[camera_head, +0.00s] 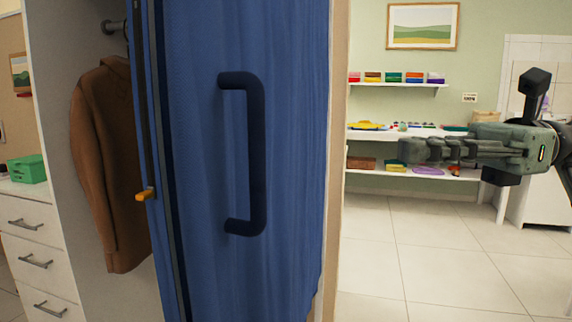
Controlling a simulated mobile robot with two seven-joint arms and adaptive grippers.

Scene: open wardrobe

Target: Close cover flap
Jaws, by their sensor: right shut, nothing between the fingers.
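The blue cover flap (195,210) hangs across the right part of the wardrobe front in the head view. A dark blue bar handle (257,155) is fixed upright on it. A dark zipper line runs down its left side, with an orange pull tab (145,195) at the edge. The left part of the wardrobe is open and shows inside. My right gripper (405,150) is shut and empty, held out to the right of the flap and apart from it. My left gripper is not in view.
A brown jacket (107,170) hangs inside the wardrobe, left of the flap. A white drawer unit (35,240) with a green box (27,169) stands at far left. Wall shelves (395,131) with small items are behind my right gripper. The tiled floor (430,260) at right is clear.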

